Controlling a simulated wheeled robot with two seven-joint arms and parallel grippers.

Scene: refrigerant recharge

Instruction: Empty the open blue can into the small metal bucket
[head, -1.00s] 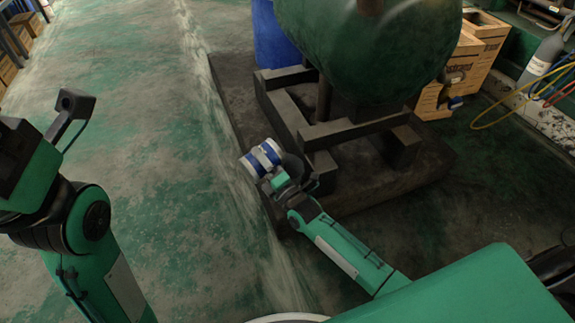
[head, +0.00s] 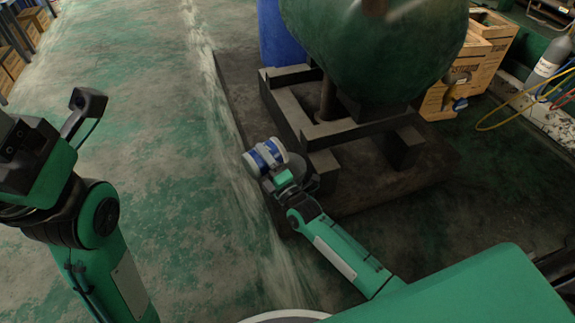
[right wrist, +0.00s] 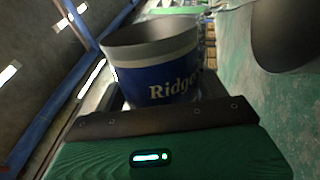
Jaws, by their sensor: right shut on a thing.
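The blue and white can (head: 265,157) is held by my right gripper (head: 279,175), low beside the dark stand, and lies tilted well over on its side in the head view. In the right wrist view the can (right wrist: 155,80) shows its open top and dark inside; its contents cannot be made out. My right gripper (right wrist: 155,112) is shut on it. A rounded grey shape (right wrist: 295,35) at the upper right of that view may be the metal bucket; no bucket is clearly visible. My left gripper (head: 84,112) is at the left, apart from these, its jaws unclear.
A big green tank (head: 370,50) stands on a dark frame (head: 350,128) right behind the can. A blue barrel (head: 275,35) and wooden crates (head: 480,55) stand farther back. A grey cylinder (head: 548,60) is at the right.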

